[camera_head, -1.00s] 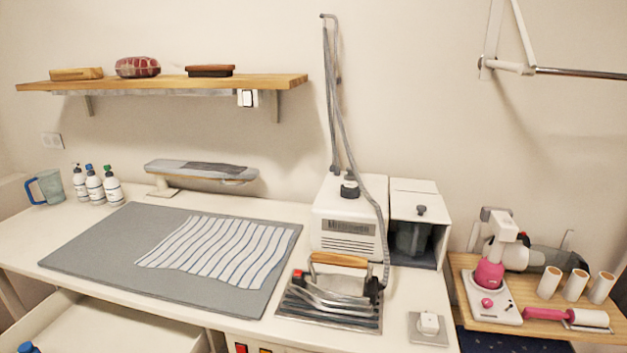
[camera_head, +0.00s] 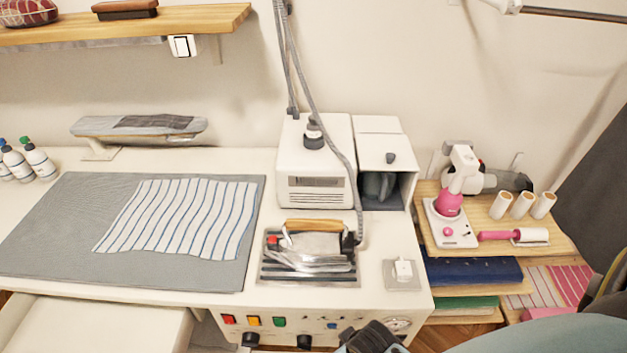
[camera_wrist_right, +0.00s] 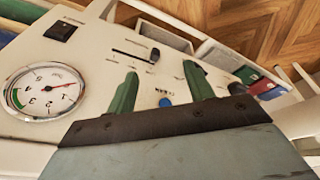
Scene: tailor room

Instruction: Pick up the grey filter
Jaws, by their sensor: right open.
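A grey object (camera_head: 378,186), which looks like the grey filter, sits inside the open-fronted compartment of a white box (camera_head: 380,142) right of the steam unit. Its lower part is in shadow and its full shape is hard to tell. My right gripper (camera_head: 368,338) is at the bottom edge of the head view, in front of the table's control panel and well short of the box. In the right wrist view its two green fingers (camera_wrist_right: 160,88) are apart with nothing between them, near the panel. My left gripper is not in view.
The white steam unit (camera_head: 314,165), with its hose, stands left of the box. An iron (camera_head: 310,245) on its rest and a small white switch block (camera_head: 403,270) stand in front. A wooden side shelf (camera_head: 480,245) carries pink tools. A pressure gauge (camera_wrist_right: 45,92) is on the panel.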

